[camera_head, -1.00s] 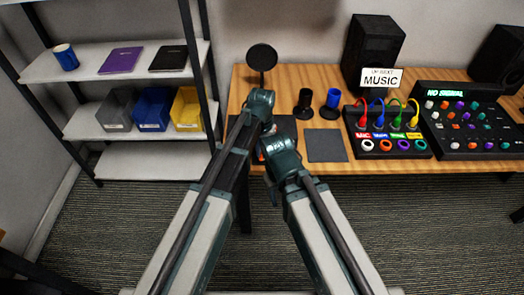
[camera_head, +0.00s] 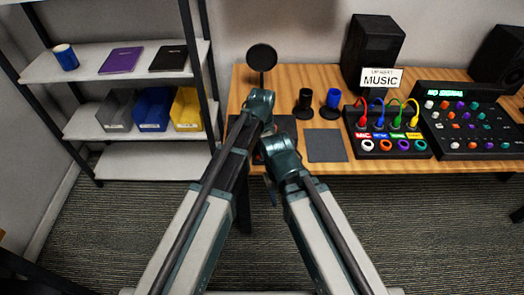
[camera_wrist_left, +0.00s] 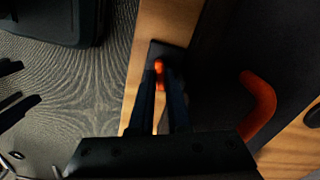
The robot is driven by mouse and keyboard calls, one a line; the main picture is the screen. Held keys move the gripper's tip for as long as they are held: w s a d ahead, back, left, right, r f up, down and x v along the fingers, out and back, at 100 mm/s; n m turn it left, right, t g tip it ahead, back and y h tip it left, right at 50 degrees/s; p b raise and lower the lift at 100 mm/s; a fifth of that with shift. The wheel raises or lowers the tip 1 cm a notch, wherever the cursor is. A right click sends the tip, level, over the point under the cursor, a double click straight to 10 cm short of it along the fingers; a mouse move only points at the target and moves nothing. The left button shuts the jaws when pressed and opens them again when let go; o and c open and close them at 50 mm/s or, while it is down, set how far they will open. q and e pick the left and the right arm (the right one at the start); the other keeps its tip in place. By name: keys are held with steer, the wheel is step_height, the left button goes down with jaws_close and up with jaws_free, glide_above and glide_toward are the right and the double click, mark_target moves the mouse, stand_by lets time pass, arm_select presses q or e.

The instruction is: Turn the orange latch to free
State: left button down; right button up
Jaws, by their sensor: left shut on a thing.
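In the left wrist view, my left gripper (camera_wrist_left: 161,76) has its two dark fingers closed on a small orange latch (camera_wrist_left: 159,67). The latch stands on a small dark plate at the edge of the wooden table. The fingers hide part of it, so its exact turn angle is hard to tell. In the head view, my arms cover this spot at the table's front left, and the left fingers are hidden.
A curved orange piece (camera_wrist_left: 260,104) lies right of the fingers on a dark panel. In the head view, a grey mat (camera_head: 326,146), cups, a cable box (camera_head: 385,149) and a mixer (camera_head: 470,128) are to the right. Shelves (camera_head: 95,125) stand left.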

arm_select(q)
steer(key=shift+m, duration=2)
steer(key=c, duration=0.9)
jaws_free()
